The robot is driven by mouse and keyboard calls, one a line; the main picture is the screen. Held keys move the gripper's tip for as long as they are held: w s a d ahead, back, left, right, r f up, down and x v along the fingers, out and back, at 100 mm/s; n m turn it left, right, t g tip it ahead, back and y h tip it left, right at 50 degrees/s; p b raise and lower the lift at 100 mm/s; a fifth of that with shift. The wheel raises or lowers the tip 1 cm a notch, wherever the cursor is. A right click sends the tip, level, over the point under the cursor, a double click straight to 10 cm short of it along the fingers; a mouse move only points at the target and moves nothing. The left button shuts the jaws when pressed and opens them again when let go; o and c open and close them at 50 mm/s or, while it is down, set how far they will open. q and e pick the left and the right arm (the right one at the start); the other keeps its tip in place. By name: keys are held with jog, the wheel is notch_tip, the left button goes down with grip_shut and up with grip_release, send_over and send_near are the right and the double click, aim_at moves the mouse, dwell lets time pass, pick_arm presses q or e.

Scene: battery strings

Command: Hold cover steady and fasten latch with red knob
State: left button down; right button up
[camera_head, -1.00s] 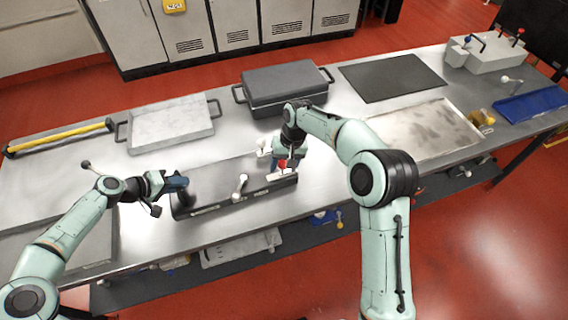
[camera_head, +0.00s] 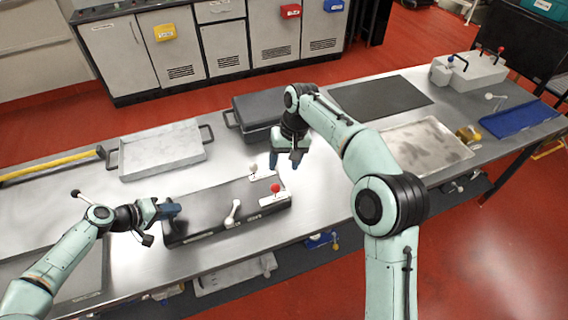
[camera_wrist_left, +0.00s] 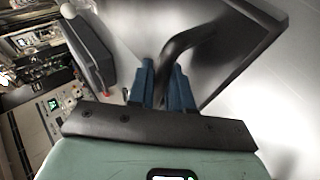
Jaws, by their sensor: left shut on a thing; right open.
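The dark grey cover (camera_head: 205,203) lies on the steel bench in the head view. My left gripper (camera_head: 172,208) is shut on the handle at its left end. The left wrist view shows the black handle (camera_wrist_left: 190,42) between the blue fingers (camera_wrist_left: 164,85).
A black mat (camera_head: 380,97) and a shallow metal tray (camera_head: 425,148) lie to the right. A yellow-handled bar (camera_head: 50,165) is at far left. Bare bench lies right of the cover.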

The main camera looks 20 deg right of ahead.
pick_arm(q)
jog(key=c, duration=1)
grip_release()
jog(key=shift+s+a+f, duration=0.15)
jog(key=shift+s+f, duration=0.05)
jog(key=shift+f, duration=0.4)
jog(key=shift+o, duration=0.2)
jog(key=shift+r, duration=0.1)
jog(key=shift+a+r, duration=0.25)
jog(key=v, duration=1.1)
jog(key=shift+r, duration=0.4)
jog(key=shift+s+d+f, duration=0.1)
jog(key=shift+s, duration=0.05)
